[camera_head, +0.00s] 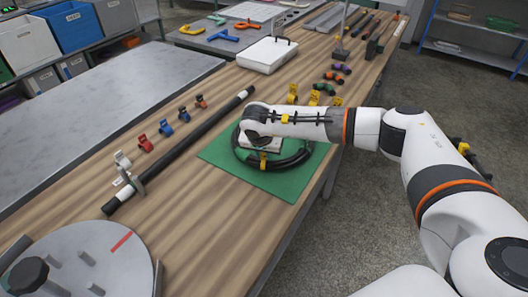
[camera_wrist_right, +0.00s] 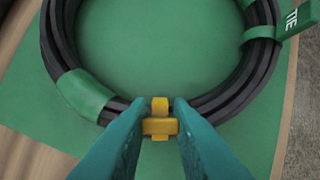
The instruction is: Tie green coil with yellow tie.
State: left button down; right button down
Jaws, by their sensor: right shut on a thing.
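The coil is a black hose wound in a ring with green bands (camera_head: 273,163), lying on a green mat (camera_head: 215,154). In the right wrist view the coil (camera_wrist_right: 262,62) shows a green band at its left and a green tag reading TIE at its upper right. My right gripper (camera_wrist_right: 158,118) is at the coil's near side, shut on a yellow tie (camera_wrist_right: 160,127), which sits at the hose bundle between the fingertips. The tie also shows in the head view (camera_head: 263,160). Whether it is fastened round the bundle I cannot tell. My left gripper is not in view.
Several yellow ties (camera_head: 292,93) stand on the wooden table beyond the mat. Red and blue clips (camera_head: 166,127) and a long black bar (camera_head: 180,150) lie left of it. A round grey plate with pegs (camera_head: 85,262) is at the near left. A white box (camera_head: 267,54) stands behind.

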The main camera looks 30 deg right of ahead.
jog(key=c, duration=1.2)
grip_release()
jog(key=shift+c, duration=0.2)
jog(key=b+v, duration=0.1)
jog(key=v, duration=1.1)
jog(key=shift+s, duration=0.1)
